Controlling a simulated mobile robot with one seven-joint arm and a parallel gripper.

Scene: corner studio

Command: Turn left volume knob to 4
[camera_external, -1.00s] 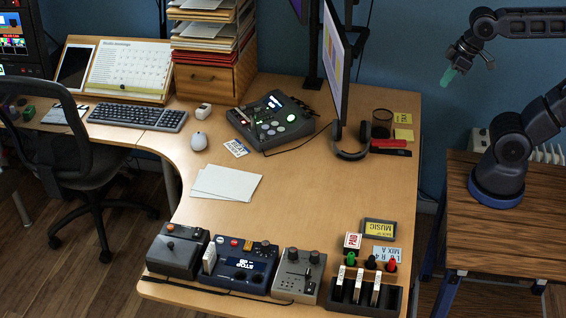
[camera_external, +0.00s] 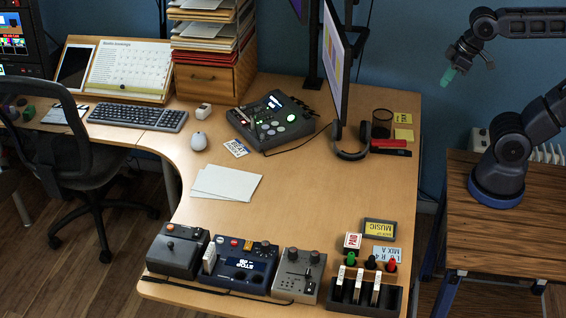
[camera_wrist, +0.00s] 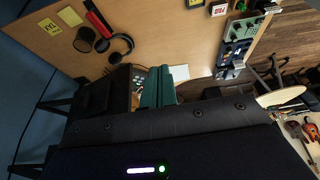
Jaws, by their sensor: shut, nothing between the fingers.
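The task's left volume knob cannot be told apart for sure at this size. A grey box (camera_external: 299,276) at the desk's front edge has two dark knobs on top, a left one (camera_external: 292,254) and a right one (camera_external: 314,257). The blue console (camera_external: 240,266) to its left has two dark knobs low on its face, a left one (camera_external: 239,276) and a right one (camera_external: 257,279). My gripper (camera_external: 448,76) is shut and empty, high in the air beyond the desk's right side. Its teal fingers (camera_wrist: 157,88) show in the wrist view. It touches nothing.
A monitor (camera_external: 335,62), headphones (camera_external: 351,153) and a mixer (camera_external: 271,121) stand farther back. The desk's middle is mostly clear.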

